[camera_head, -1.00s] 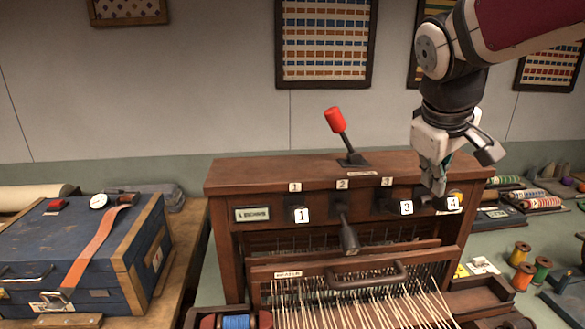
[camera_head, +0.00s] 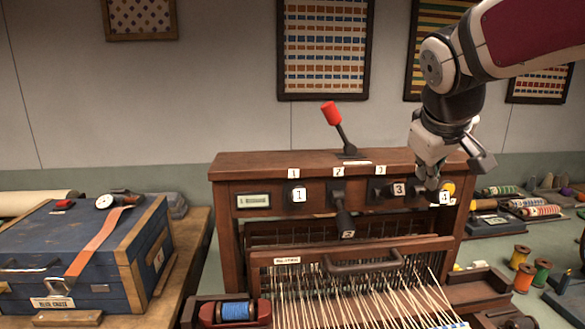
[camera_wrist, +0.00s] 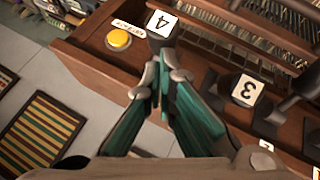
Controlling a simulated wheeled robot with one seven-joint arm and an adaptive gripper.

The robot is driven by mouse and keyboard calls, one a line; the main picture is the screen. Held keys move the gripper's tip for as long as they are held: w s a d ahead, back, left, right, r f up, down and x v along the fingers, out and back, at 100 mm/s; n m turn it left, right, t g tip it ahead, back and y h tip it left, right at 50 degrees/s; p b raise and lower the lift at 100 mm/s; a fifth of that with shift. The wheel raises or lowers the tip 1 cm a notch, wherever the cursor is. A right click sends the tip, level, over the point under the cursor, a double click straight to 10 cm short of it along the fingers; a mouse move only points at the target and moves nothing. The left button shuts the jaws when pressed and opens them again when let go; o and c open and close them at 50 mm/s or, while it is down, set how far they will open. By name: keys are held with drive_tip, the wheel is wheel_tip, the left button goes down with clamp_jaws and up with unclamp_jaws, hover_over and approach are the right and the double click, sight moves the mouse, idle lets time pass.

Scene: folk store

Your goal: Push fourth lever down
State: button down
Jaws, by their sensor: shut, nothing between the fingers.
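The fourth lever (camera_head: 445,198), with a white "4" tag on its end, sticks out of the right part of the wooden loom's (camera_head: 225,185) front panel. In the wrist view, its tagged end (camera_wrist: 160,24) lies just beyond my fingertips. My gripper (camera_head: 432,183) is shut and empty, right at the lever from above and slightly left. In the wrist view, my closed fingertips (camera_wrist: 160,78) are close to the lever; I cannot tell whether they touch it. Lever 2 (camera_head: 345,222) hangs tilted downward, while lever 1 (camera_head: 298,194) and lever 3 (camera_head: 398,188) point outward.
A yellow button (camera_wrist: 119,39) sits beside lever 4. A red-handled lever (camera_head: 332,115) stands on the loom's top. Strung threads lie below the panel. A blue case (camera_head: 75,245) stands at left; thread spools (camera_head: 523,275) stand at right.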

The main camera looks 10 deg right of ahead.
sight(431, 195)
drive_tip(key=f+t+b, duration=0.1)
drive_tip(key=b, duration=0.2)
drive_tip(key=s+f+t+b, duration=0.1)
drive_tip(key=t+b, duration=0.1)
drive_tip(key=b, duration=0.2)
drive_tip(key=s+f+m+t+b, duration=0.1)
drive_tip(key=b, duration=0.2)
drive_tip(key=shift+f+t+b, duration=0.15)
drive_tip(key=shift+t+b, duration=0.15)
drive_tip(key=shift+b, duration=0.1)
drive_tip(key=f+t+b, duration=0.1)
drive_tip(key=b, duration=0.5)
drive_tip(key=f+t+h+b, duration=0.1)
drive_tip(key=t+b, duration=0.1)
drive_tip(key=b, duration=0.4)
drive_tip(key=shift+s+f+m+t, duration=0.3)
drive_tip(key=shift+s+f+m, duration=0.05)
drive_tip(key=shift+s+m, duration=0.05)
drive_tip(key=shift+s+t+b, duration=0.1)
drive_tip(key=shift+t+b, duration=0.2)
drive_tip(key=shift+b, duration=0.7)
